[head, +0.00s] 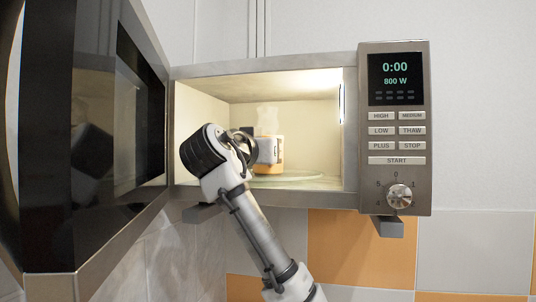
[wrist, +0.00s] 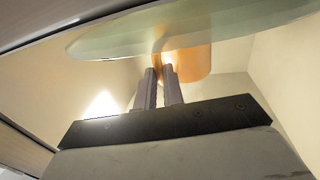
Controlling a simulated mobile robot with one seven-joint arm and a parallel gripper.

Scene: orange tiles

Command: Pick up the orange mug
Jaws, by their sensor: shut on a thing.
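The orange mug (head: 280,152) is inside the open microwave (head: 396,240), above or on the glass turntable (head: 300,181). My gripper (head: 268,151) reaches in from the front and covers part of the mug in the head view. In the wrist view the mug (wrist: 197,62) is at the fingertips (wrist: 161,70), beside the turntable (wrist: 215,27). My gripper is shut on the mug. I cannot tell whether the mug's base touches the turntable. Faint steam (head: 267,117) rises over the mug.
The microwave door (head: 110,110) stands open on the left, close to my arm. The control panel (head: 397,75) is on the right and reads 0:00 and 800 W. The cavity walls surround my gripper. There is free room right of the mug.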

